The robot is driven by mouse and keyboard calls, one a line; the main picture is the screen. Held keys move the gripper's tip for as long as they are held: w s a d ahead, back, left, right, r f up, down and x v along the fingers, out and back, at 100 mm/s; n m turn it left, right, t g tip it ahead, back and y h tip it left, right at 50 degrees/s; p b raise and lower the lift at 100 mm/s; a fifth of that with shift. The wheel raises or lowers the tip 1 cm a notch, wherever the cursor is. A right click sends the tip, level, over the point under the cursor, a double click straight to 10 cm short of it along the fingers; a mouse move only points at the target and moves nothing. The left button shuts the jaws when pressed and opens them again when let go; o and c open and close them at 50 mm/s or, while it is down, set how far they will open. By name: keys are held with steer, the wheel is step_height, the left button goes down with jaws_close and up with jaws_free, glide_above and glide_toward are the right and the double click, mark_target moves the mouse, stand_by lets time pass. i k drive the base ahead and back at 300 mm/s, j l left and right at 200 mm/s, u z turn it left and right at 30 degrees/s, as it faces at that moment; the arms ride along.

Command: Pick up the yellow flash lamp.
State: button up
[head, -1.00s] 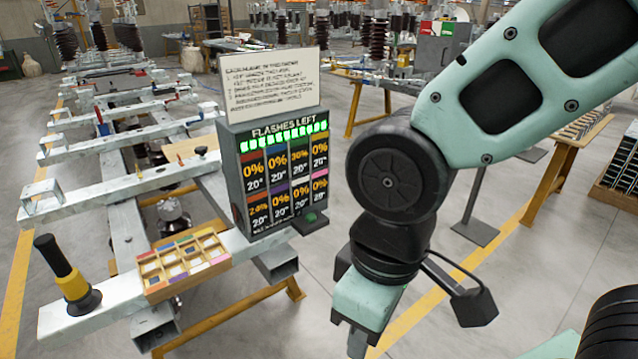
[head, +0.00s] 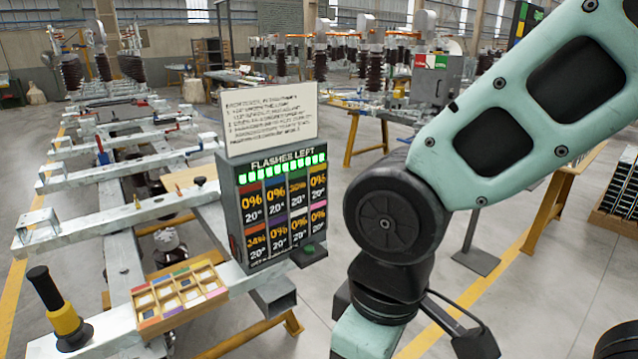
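The yellow flash lamp (head: 59,310) stands upright at the lower left, on the near end of the grey metal frame. It has a black handle on top, a yellow body and a dark round base. My arm comes down from the upper right, well to the right of the lamp. My gripper's fingers are below the picture's lower edge, so whether they are open or shut does not show.
A wooden compartment tray (head: 180,297) lies just right of the lamp. A dark display box (head: 272,208) headed "FLASHES LEFT" stands on the frame between lamp and arm, with a white sign (head: 270,120) above. Open floor lies below the box.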

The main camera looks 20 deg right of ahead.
mark_target(68, 326)
steer(key=u, duration=0.45)
steer(key=i+j+u, duration=0.1)
steer(key=u, duration=0.3)
steer(key=i+u, duration=0.15)
steer(key=u, duration=0.7)
steer(key=i+l, duration=0.1)
steer(key=i, duration=0.15)
steer(key=u, duration=0.05)
